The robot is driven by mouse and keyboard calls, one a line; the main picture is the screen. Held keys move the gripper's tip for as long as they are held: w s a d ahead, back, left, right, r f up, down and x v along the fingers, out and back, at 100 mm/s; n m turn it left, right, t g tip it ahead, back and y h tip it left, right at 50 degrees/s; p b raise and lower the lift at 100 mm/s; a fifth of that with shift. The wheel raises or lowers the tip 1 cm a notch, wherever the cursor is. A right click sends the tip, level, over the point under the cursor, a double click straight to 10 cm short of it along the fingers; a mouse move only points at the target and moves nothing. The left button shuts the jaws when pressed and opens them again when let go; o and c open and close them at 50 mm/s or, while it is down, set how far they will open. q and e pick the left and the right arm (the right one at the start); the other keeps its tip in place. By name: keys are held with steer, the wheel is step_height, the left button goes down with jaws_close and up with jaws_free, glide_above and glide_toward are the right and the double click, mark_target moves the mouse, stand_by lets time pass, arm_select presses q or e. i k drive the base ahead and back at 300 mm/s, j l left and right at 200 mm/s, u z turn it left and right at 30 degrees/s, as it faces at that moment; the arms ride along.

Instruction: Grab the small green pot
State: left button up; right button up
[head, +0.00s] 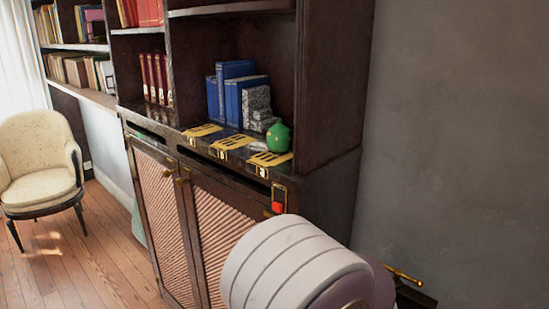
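The small green pot (278,138) stands at the right end of the cabinet's open shelf, beside a grey stone bookend. It looks rounded with a narrow top. A large white and grey rounded link of mine (290,265) fills the bottom right and hides part of the cabinet front. Neither gripper's fingers show in the head view. Nothing is seen touching the pot.
The dark cabinet (340,185) has ribbed doors (165,205). Yellow labelled cards (235,142) lie along the shelf edge; blue books (238,90) stand behind. A red object (277,207) hangs near the front corner. A cream chair (38,160) stands left on open wooden floor.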

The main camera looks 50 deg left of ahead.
mark_target(279, 136)
steer(key=u, duration=1.85)
steer(key=k+j, duration=0.05)
